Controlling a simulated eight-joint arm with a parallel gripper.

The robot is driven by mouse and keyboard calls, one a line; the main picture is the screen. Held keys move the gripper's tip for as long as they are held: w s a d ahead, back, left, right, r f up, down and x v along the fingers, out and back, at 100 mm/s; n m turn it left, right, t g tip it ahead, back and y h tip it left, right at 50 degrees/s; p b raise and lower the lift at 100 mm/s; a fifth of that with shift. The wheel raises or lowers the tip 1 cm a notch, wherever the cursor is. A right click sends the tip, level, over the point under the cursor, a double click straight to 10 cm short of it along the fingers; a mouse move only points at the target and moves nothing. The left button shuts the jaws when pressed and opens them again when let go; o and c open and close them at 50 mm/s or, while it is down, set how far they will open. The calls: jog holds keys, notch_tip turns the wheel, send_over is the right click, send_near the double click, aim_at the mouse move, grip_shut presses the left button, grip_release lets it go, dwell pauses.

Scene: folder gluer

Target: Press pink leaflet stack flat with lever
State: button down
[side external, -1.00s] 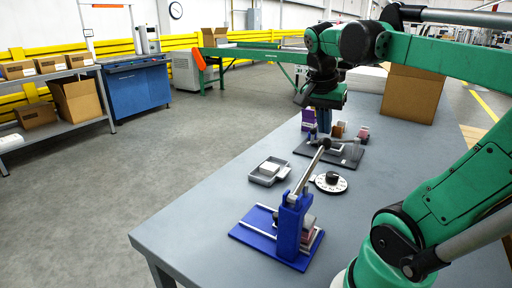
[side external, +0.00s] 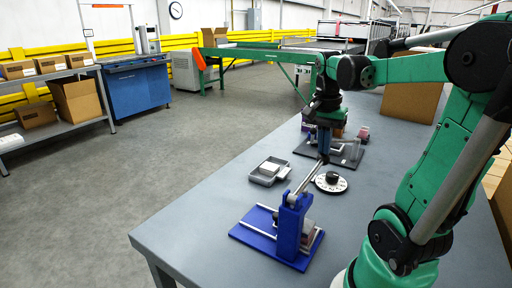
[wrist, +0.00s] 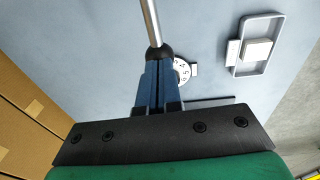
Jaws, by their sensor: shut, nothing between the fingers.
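The blue press (side external: 289,232) stands at the near end of the grey table, with its upright on a flat blue base. Its silver lever (side external: 308,178) slants up and away from the upright to a dark knob, also seen in the wrist view (wrist: 158,52). A pinkish stack (side external: 306,234) sits low in the press, mostly hidden behind the upright. My gripper (side external: 323,153) is shut and empty, pointing down with its fingertips at the lever's knob. In the wrist view the shut fingers (wrist: 157,68) meet the knob, apparently touching it.
A grey tray (side external: 269,171) with a pale block lies left of the lever. A round white dial (side external: 330,183) lies right of it. A dark board with small items (side external: 344,152) and a cardboard box (side external: 410,100) stand farther back. The table's left front is clear.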

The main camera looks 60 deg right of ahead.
jog(key=shift+d+f+y, duration=0.1)
jog(key=shift+f+y, duration=0.2)
jog(key=shift+f, duration=0.15)
dwell(1.5)
notch_tip(320, 180, up, 14)
jog(key=shift+w+a+r, duration=0.15)
jog(key=shift+w+a, duration=0.05)
jog(key=shift+w, duration=0.15)
dwell(0.3)
jog(key=w+a+f+n+t, duration=0.4)
jog(key=a+f+n, duration=0.4)
jog(key=a+n, duration=0.1)
jog(key=w+a+f+n+t, duration=0.3)
jog(key=a+f+n, duration=0.4)
jog(key=a+n, duration=0.2)
jog(key=shift+w+a+f+t, duration=0.4)
jog(key=shift+a, duration=0.65)
